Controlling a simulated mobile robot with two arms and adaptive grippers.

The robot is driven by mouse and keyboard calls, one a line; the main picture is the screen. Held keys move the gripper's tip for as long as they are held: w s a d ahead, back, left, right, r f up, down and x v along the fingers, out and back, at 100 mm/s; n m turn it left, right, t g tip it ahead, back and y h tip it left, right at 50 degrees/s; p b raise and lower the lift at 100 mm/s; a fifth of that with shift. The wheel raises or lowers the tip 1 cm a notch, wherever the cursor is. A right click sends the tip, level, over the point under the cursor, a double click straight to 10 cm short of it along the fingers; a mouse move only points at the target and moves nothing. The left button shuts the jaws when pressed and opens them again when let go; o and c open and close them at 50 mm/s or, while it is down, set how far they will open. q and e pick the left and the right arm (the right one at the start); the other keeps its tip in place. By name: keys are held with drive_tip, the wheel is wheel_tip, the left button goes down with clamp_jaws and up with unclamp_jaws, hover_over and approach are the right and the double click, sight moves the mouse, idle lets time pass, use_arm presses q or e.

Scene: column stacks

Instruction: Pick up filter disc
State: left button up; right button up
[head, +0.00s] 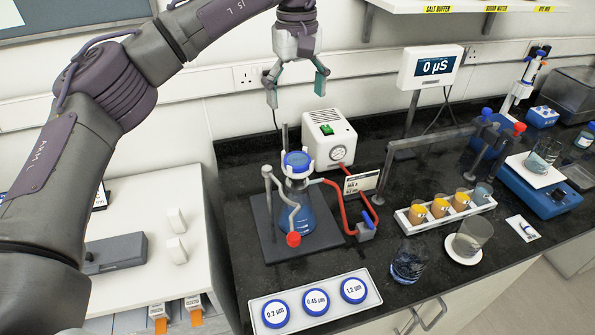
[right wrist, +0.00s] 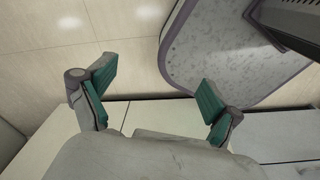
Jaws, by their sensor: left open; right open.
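Blue filter discs with white labels lie in a row on a pale tray (head: 335,314) at the front of the black bench. The 0.2 µm disc (head: 276,314) is at the left, the 0.45 µm disc (head: 316,302) in the middle and the 1.2 µm disc (head: 353,290) at the right. My left gripper (head: 296,96) is open and empty, high above the back of the bench, well away from the discs. My right gripper (right wrist: 160,92) shows only in the right wrist view, open and empty, with no disc near it.
A flask (head: 298,212) with a blue-topped filter holder (head: 297,164) stands on a dark stand behind the discs. A white pump (head: 329,140), red tubing, a rack of small cups (head: 420,217) and glass beakers (head: 408,262) crowd the bench. A white cabinet stands at the left.

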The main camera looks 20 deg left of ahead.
use_arm(q)
drive_tip(key=f, duration=0.1)
drive_tip(key=p, duration=0.2)
hover_over(298, 159)
drive_tip(key=f, duration=0.7)
drive_tip(key=shift+w+a+f, duration=0.1)
drive_tip(key=shift+a+f, duration=0.1)
drive_tip(key=shift+f, duration=0.4)
drive_tip(key=shift+f+p, duration=0.25)
drive_tip(key=shift+p, duration=0.3)
wheel_tip(298, 159, down, 4)
drive_tip(key=p, duration=0.2)
drive_tip(key=shift+d+f+p, duration=0.1)
drive_tip(key=shift+f+p, duration=0.05)
drive_tip(key=shift+p, duration=0.25)
drive_tip(key=shift+f, duration=0.3)
drive_tip(key=c, duration=0.9)
use_arm(e)
drive_tip(key=r, duration=0.1)
drive_tip(key=w+r, duration=0.1)
drive_tip(key=r, duration=0.3)
drive_tip(key=shift+w+a, duration=0.1)
drive_tip(key=shift+w, duration=0.15)
